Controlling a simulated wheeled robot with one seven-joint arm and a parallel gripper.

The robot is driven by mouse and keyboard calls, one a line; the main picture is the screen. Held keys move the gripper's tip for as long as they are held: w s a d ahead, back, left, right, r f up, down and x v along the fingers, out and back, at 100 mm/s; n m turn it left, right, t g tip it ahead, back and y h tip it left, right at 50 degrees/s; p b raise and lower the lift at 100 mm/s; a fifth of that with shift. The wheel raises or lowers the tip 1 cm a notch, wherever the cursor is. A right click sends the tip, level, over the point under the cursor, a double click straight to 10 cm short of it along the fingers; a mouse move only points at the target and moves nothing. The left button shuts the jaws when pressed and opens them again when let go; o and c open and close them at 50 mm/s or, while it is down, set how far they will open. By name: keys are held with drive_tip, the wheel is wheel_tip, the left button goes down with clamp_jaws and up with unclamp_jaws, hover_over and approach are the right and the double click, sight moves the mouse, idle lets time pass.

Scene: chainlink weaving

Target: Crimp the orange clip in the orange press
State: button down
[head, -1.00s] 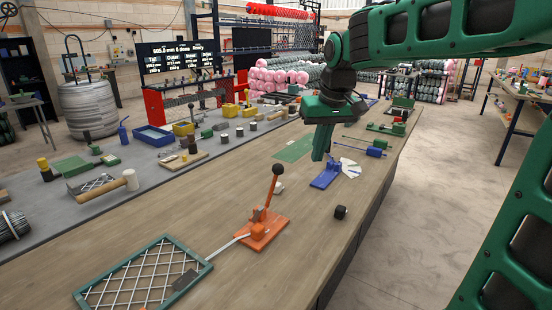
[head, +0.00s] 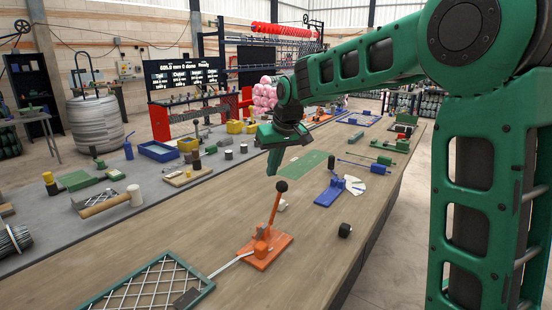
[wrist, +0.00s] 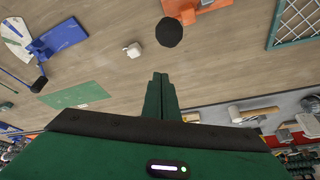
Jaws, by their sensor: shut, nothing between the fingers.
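The orange press (head: 270,252) stands on the wooden bench, its lever raised and tilted slightly right, with a black knob (head: 281,186) on top. A thin metal strip (head: 230,266) runs from the press to the green-framed mesh panel (head: 150,287). I cannot make out the orange clip apart from the press. My gripper (head: 271,173) is shut and empty, in the air beyond the lever, its fingertips a little above and left of the knob in the head view. In the wrist view the shut fingers (wrist: 160,77) point toward the black knob (wrist: 169,32), apart from it; the orange press (wrist: 195,12) is partly cut off.
A blue press (head: 330,191) with white cards stands farther along the bench.

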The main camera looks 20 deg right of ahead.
drive_tip(key=s, duration=0.3)
drive_tip(key=shift+s+d+f, duration=0.25)
drive_tip(key=shift+s+f, duration=0.1)
drive_tip(key=shift+s, duration=0.05)
drive_tip(key=shift+d, duration=0.1)
